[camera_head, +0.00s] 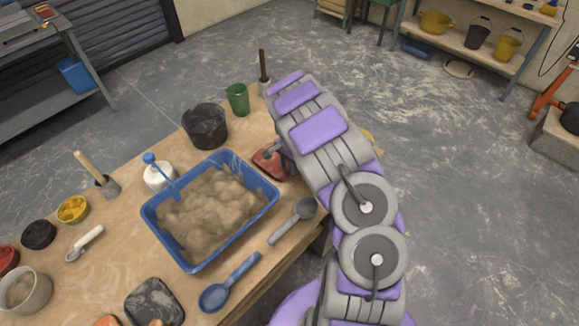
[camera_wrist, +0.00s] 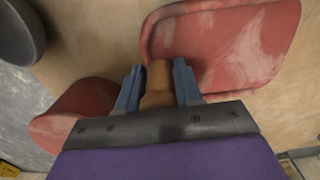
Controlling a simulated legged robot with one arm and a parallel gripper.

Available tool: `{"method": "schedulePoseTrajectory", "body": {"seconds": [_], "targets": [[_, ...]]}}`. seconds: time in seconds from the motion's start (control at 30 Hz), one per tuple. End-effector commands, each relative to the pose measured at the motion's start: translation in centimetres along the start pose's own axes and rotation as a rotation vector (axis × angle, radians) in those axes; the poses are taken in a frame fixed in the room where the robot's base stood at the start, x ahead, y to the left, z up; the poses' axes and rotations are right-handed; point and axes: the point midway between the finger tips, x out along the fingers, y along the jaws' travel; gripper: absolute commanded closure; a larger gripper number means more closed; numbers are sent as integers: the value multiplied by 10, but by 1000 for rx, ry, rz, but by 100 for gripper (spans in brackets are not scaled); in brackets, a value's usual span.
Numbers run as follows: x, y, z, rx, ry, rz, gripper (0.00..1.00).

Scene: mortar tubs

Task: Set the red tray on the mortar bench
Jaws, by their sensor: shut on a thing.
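A red tray (camera_wrist: 228,48) with pale smears lies over the tan bench top in the upper right of the wrist view. A second red surface (camera_wrist: 70,116) shows at lower left; I cannot tell if it is the same piece. My gripper (camera_wrist: 157,84) is shut on a tan, handle-like piece (camera_wrist: 157,72) between its blue fingers. Whether that piece joins the red tray is hidden. In the head view, a red piece (camera_head: 268,163) shows beside my arm's end, at the right edge of the wooden mortar bench (camera_head: 130,251). My arm hides my fingers there.
A blue tub (camera_head: 190,262) of mortar fills the bench middle. Around it are a black bucket (camera_head: 205,125), green cup (camera_head: 238,99), grey spoon (camera_head: 292,220), blue spoon (camera_head: 228,284) and black tray (camera_head: 154,302). The floor (camera_head: 460,210) right of the bench is clear.

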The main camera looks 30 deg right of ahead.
Motion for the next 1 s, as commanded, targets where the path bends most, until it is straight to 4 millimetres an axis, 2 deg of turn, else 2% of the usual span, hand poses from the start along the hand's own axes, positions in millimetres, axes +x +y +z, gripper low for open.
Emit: {"method": "schedulePoseTrajectory", "body": {"seconds": [0.07, 0.33, 0.37, 0.6, 1.0], "targets": [[7, -2, 4, -3, 4, 1, 100], [7, -1, 1, -2, 0, -1, 100], [8, 0, 0, -2, -1, -1, 64], [8, 1, -3, -2, -4, -2, 41], [0, -2, 3, -3, 4, 0, 39]]}}
